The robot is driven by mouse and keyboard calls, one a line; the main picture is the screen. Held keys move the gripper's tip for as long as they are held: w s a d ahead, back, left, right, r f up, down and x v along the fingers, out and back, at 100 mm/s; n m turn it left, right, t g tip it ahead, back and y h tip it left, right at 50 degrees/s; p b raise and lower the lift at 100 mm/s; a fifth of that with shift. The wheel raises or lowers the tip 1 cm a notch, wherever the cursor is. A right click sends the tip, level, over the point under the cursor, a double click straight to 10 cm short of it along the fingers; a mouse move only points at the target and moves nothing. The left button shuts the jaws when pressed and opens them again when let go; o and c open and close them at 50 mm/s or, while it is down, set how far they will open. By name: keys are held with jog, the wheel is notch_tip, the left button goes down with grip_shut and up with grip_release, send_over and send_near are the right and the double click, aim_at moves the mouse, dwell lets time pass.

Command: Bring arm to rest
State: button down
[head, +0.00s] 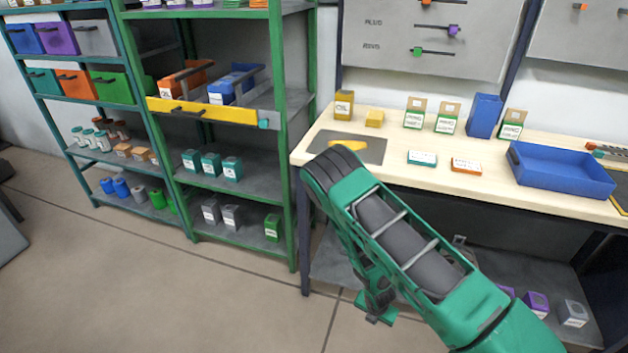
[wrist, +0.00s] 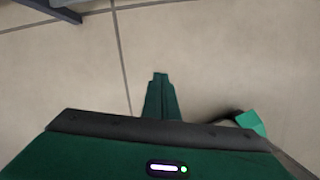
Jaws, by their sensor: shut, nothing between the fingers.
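My green arm reaches across the head view from the lower right and folds down in front of the workbench (head: 430,180). My gripper (head: 378,318) hangs low below the arm's elbow, over the floor, with the arm partly hiding it. In the wrist view my gripper (wrist: 161,76) has its two fingers together, pointing at bare floor tiles (wrist: 215,60). Nothing is held between them. A part of the bench's dark frame (wrist: 50,10) shows at the upper left of the wrist view.
A blue tray (head: 560,172), a blue box (head: 484,116) and several small labelled boxes stand on the bench. A green shelf rack (head: 283,130) with bins and a yellow drawer front (head: 215,110) stands at left. The floor (head: 150,270) at lower left is clear.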

jog(key=d+r+m+g, duration=0.1)
jog(key=d+r+m, duration=0.45)
jog(key=r, duration=0.55)
jog(key=d+r+m, duration=0.4)
jog(key=r+m, duration=0.2)
jog(key=r, duration=0.6)
jog(key=d+r+m+g, duration=0.1)
jog(key=d+r+m, duration=0.45)
jog(key=r, duration=0.55)
jog(key=s+d+r+m, duration=0.5)
jog(key=s+r+m, duration=0.45)
jog(key=r, duration=0.35)
jog(key=s+r+m, duration=0.4)
jog(key=s, duration=0.4)
jog(key=s+r+m+y, duration=0.1)
jog(key=s+r+m, duration=0.3)
jog(key=s, duration=0.4)
jog(key=shift+s+d+r+m+g, duration=0.2)
jog(key=shift+d+m+g, duration=0.15)
jog(key=shift+m, duration=0.3)
